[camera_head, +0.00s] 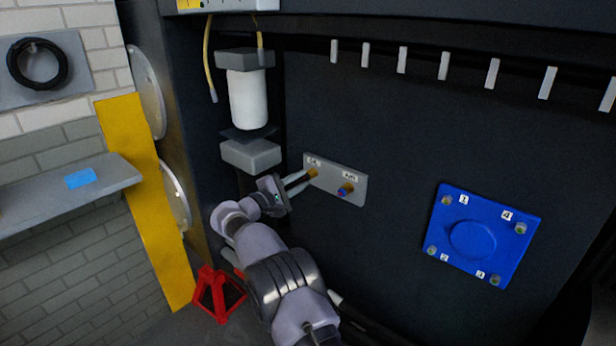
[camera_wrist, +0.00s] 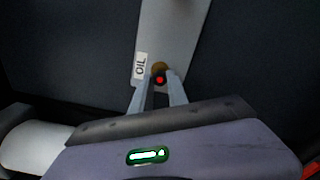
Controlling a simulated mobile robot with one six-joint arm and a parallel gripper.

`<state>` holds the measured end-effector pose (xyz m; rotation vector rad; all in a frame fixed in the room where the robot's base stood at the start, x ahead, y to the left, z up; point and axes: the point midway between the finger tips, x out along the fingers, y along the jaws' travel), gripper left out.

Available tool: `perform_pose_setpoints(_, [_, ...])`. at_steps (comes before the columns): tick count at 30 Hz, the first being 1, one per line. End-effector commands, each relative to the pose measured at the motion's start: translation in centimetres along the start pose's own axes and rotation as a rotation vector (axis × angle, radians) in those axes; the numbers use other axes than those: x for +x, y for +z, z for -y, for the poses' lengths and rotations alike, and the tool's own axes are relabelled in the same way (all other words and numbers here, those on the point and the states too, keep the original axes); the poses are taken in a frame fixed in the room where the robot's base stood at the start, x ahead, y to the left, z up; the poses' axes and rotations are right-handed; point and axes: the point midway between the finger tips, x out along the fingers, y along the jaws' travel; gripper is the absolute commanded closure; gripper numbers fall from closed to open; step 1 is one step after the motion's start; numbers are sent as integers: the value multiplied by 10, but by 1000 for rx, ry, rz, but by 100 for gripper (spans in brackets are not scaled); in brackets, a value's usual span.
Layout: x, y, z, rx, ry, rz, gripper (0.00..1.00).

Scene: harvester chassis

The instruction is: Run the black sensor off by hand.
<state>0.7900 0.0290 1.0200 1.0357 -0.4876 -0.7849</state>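A grey plate (camera_head: 330,180) on the dark chassis wall carries two brass fittings. The left one, under the OIL label (camera_wrist: 140,66), holds a small dark sensor with a red centre (camera_wrist: 160,80); its brass part (camera_head: 312,173) shows in the head view. The right fitting (camera_head: 346,189) has a blue and red end and sits under a second label. My gripper (camera_wrist: 162,77) reaches the OIL fitting, with one fingertip on each side of the dark sensor. Whether the fingertips press on it or stand just off it cannot be told.
A white filter canister (camera_head: 248,98) hangs above a grey block (camera_head: 251,154) left of the plate. A blue cover (camera_head: 484,235) with numbered bolts is on the right. A red stand (camera_head: 217,294), yellow post (camera_head: 148,200) and shelf with a blue item (camera_head: 80,179) are left.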

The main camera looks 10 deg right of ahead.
Motion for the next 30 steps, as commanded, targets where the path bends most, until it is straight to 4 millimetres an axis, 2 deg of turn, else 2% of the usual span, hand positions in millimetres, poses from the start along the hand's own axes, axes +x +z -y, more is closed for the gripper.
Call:
perform_pose_setpoints(12, [-2,0,1,-1,0,0,100])
perform_pose_setpoints(15, [-2,2,-4,-87,-1,-1,100])
perform_pose_setpoints(17, [-2,4,-7,-217,-2,-1,100])
perform_pose_setpoints(30, [-5,0,0,-1599,0,0,100])
